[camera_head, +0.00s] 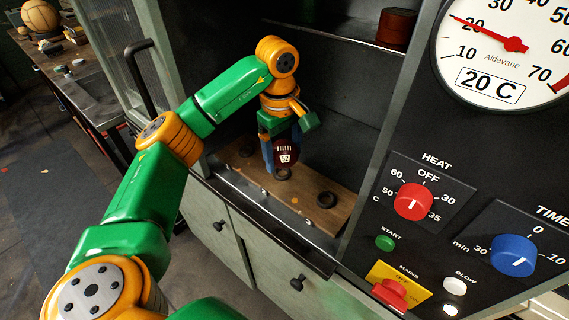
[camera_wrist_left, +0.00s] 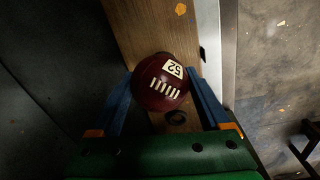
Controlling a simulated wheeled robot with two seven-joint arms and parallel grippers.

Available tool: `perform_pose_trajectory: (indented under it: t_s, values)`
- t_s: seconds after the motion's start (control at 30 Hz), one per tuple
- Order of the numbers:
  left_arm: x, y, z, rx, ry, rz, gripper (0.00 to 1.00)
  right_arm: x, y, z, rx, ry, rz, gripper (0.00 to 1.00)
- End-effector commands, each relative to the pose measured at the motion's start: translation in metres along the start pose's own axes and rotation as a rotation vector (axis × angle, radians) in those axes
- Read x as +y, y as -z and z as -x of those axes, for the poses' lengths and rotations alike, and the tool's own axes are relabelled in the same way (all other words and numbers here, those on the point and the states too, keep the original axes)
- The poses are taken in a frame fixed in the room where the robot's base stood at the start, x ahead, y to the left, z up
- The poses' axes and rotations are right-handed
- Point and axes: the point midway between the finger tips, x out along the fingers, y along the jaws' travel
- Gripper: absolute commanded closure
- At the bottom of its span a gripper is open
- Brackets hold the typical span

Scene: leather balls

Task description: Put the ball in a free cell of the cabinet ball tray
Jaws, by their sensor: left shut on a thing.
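The ball (camera_head: 286,150) is dark red with white stitches and a pale label. In the left wrist view the ball (camera_wrist_left: 163,82) shows the number 52. My left gripper (camera_head: 283,158) is shut on it, with one blue finger on each side. The cabinet ball tray (camera_head: 302,192) is a wooden board with dark rings inside the open cabinet. The ball hangs over the tray's middle ring (camera_head: 283,174), and I cannot tell whether they touch. The ring at the right end (camera_head: 326,199) is empty. The ring at the left end (camera_head: 246,151) also looks empty.
A shelf (camera_head: 330,35) with a dark red round object (camera_head: 396,27) is above the tray. The cabinet's glazed door (camera_head: 150,80) stands open at left. A control panel with a red heat knob (camera_head: 413,202) is at right. A workbench (camera_head: 60,65) stands far left.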

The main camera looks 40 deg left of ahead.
Motion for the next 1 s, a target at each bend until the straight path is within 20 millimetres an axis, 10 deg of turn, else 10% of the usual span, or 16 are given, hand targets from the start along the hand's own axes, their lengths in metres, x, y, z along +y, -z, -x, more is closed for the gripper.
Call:
perform_pose_trajectory:
  t_s: [0.47, 0.5, 0.53, 1.0]
  values:
    - [-0.002, 0.0, -0.03, 0.0, -0.001, 0.0, 0.82, -0.003, 0.001, 0.002, 0.001, 0.005, -0.003, 0.5]
    - [-0.002, 0.0, -0.03, 0.0, -0.001, 0.0, 0.12, -0.004, 0.001, 0.003, 0.001, 0.006, -0.003, 0.5]
    - [-0.002, 0.0, -0.029, 0.0, 0.0, 0.0, 0.04, -0.004, 0.001, 0.003, 0.002, 0.007, -0.004, 0.5]
    - [-0.001, 0.0, 0.005, 0.0, -0.006, 0.0, 0.0, -0.005, 0.001, 0.001, 0.002, 0.008, -0.003, 0.5]
